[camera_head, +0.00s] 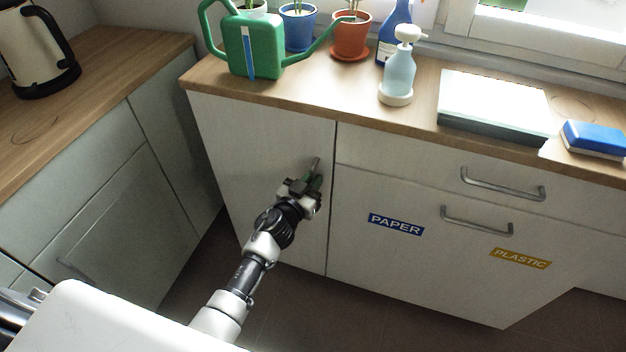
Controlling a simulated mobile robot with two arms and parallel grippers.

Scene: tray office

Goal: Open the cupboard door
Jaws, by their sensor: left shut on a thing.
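The white cupboard door (262,140) is below the left part of the counter and looks shut, flush with the front beside it. Its metal handle (316,166) is upright near the door's right edge; only its upper end shows. My left gripper (311,182) is at this handle and shut on it; the fingers and the gripper body hide the handle's lower part. My left arm comes in from the lower left across the door. My right gripper is not in view.
Drawer fronts with handles (502,184) and PAPER (396,224) and PLASTIC (520,258) labels are to the right. A green watering can (252,48), pots and a soap bottle (399,72) stand on the counter (430,92). Another cabinet (110,205) stands at left, with a narrow floor gap between.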

